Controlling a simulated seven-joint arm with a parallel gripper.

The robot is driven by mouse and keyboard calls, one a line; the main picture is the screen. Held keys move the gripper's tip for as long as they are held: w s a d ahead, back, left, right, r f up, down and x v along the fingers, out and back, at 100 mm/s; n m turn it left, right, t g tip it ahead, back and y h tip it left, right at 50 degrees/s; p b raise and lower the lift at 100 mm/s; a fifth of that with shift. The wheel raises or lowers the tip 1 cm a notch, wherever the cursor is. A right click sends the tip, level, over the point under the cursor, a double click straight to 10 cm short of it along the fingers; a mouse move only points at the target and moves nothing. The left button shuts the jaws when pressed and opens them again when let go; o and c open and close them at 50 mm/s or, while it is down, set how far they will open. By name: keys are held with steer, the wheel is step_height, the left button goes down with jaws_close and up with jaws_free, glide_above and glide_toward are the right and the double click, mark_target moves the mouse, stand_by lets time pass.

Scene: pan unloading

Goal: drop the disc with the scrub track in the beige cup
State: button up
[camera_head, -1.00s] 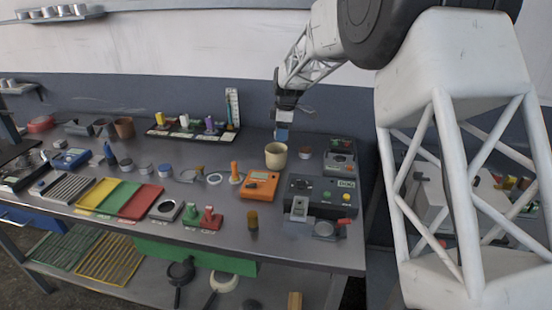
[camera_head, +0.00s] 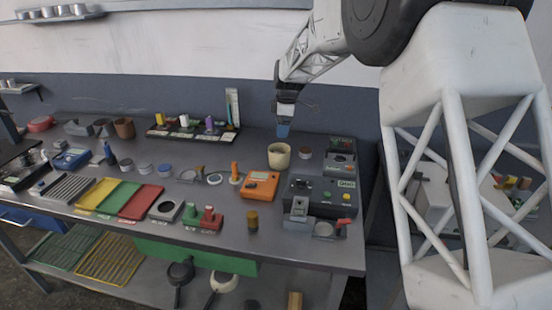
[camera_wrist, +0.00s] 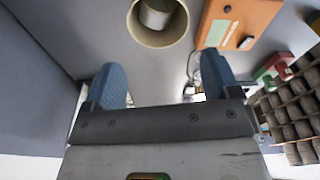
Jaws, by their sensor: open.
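The beige cup (camera_head: 279,161) stands upright on the bench, right of the middle in the head view. In the wrist view its round mouth (camera_wrist: 158,40) shows at the top, cut off by the frame edge. A pale, round-edged piece (camera_wrist: 156,15) lies inside the cup; whether it has a scrub track cannot be told. My gripper (camera_head: 283,131) is above and behind the cup, apart from it. Its two blue fingers are spread in the wrist view (camera_wrist: 165,85), with nothing between them.
An orange meter (camera_head: 260,185) lies in front of the cup, with a dark control box (camera_head: 322,196) to its right. A rack with coloured pegs (camera_head: 190,131) stands at the back left. Small round pots and rings line the middle. Bare bench lies left of the cup.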

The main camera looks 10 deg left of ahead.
steer(key=r, duration=0.5)
steer(key=shift+d+r, duration=0.3)
steer(key=shift+d, duration=0.05)
stand_by(0.4)
steer(key=s+d+r+m+t, duration=0.1)
steer(key=s+d+r+m, duration=0.35)
steer(key=s+d, duration=0.7)
steer(key=s+d+r+m+t, duration=0.1)
steer(key=s+d+r+m, duration=0.35)
steer(key=s+d, duration=0.65)
steer(key=s+d+f+m, duration=0.2)
steer(key=s+d+m, duration=0.1)
steer(key=s, duration=0.7)
steer(key=s+d+f+m+h, duration=0.1)
steer(key=s+d+f+m, duration=0.2)
steer(key=s, duration=0.8)
steer(key=s+d+f+m, duration=0.3)
steer(key=s+d+m, duration=0.2)
steer(key=s, duration=0.5)
steer(key=shift+s+t, duration=0.25)
steer(key=shift+t, duration=0.15)
